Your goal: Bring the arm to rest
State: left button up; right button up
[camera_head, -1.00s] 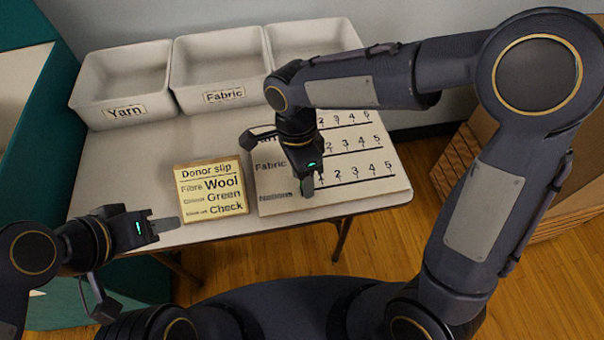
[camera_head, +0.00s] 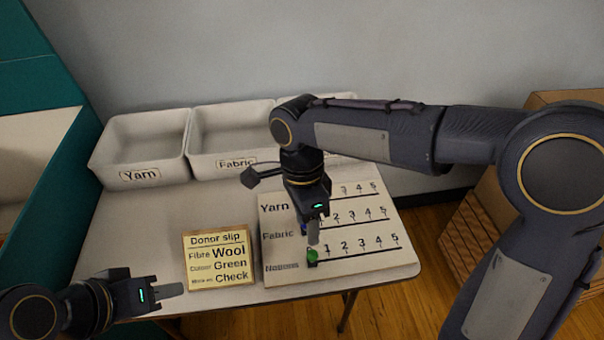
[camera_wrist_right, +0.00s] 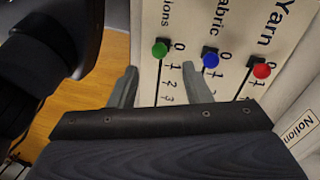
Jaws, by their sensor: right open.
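My right gripper (camera_head: 313,238) hangs over the left part of the white counting board (camera_head: 390,265), fingers pointing down. In the wrist view its two fingers (camera_wrist_right: 160,84) are spread with nothing between them. A green peg (camera_wrist_right: 160,48) is just beyond the fingers, at the zero end of the Notions row; it shows below the fingertip in the head view (camera_head: 312,257). A blue peg (camera_wrist_right: 210,61) and a red peg (camera_wrist_right: 262,71) are near the zero ends of the Fabric and Yarn rows.
The donor slip (camera_head: 218,260) lies left of the board, reading Wool, Green, Check. White bins labelled Yarn (camera_head: 140,178) and Fabric (camera_head: 236,163) stand at the back; a third is mostly hidden by my arm. Cardboard boxes (camera_head: 470,235) stand right of the table.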

jog(key=shift+r, duration=0.1)
jog(key=s+d+r+n+t+y+p, duration=0.2)
jog(key=s+d+r+n+t+p, duration=0.2)
jog(key=d, duration=0.4)
jog(key=s+d+r+n+t+y+p, duration=0.2)
jog(key=s+d+r+n+p, duration=0.3)
jog(key=s+d+n, duration=0.3)
jog(key=shift+s+d+r+n+t+p, duration=0.2)
jog(key=shift+s+r+n+t+p, duration=0.3)
jog(key=shift+r+t, duration=0.4)
jog(key=shift+w, duration=0.1)
dwell(1.7)
